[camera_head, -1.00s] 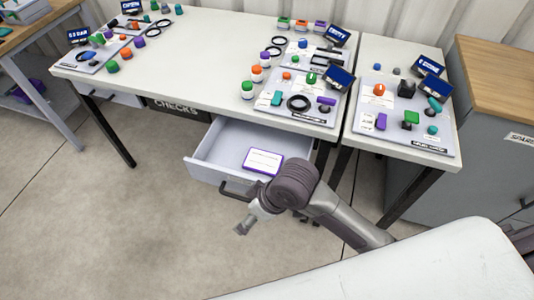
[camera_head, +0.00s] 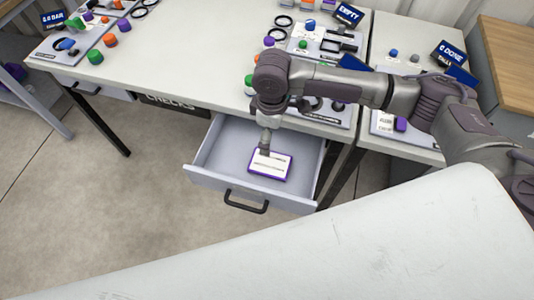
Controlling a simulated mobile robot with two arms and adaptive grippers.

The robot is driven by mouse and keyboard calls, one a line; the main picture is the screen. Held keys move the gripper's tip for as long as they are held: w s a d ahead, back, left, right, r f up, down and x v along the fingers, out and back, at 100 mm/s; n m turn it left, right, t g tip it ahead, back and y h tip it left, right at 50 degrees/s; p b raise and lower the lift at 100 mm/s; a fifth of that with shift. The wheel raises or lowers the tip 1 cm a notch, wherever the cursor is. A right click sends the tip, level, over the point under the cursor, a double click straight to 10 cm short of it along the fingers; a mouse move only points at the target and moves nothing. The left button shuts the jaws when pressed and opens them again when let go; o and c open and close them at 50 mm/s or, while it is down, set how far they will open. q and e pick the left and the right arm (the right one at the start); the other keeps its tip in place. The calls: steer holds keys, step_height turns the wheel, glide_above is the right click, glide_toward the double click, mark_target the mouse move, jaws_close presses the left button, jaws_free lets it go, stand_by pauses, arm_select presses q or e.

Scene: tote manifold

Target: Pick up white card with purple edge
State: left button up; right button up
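The white card with a purple edge (camera_head: 273,168) lies in the open drawer (camera_head: 222,150), with dark print on its face. My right arm reaches in from the right, over the table. My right gripper (camera_head: 265,151) points down at the card, and its tip overlaps the card's far edge in the picture. I cannot tell whether it touches the card, and its fingers are too small to read as open or shut. My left gripper is not in view.
The drawer's black handle (camera_head: 246,202) faces me. The white table (camera_head: 205,60) above holds boards with coloured parts. A second white table (camera_head: 400,25) stands at the right, partly behind my arm. Free floor lies left of the drawer.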

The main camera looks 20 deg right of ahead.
glide_above(270, 163)
step_height(270, 163, down, 7)
steer(key=shift+w+d+f, duration=0.1)
steer(key=shift+d, duration=0.05)
steer(key=shift+f, duration=0.85)
step_height(270, 163, down, 4)
steer(key=shift+f, duration=0.15)
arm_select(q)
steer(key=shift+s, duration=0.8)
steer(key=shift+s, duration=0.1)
arm_select(e)
steer(key=shift+c, duration=0.2)
steer(key=c, duration=0.9)
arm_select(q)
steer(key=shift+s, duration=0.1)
arm_select(e)
steer(key=shift+o, duration=0.2)
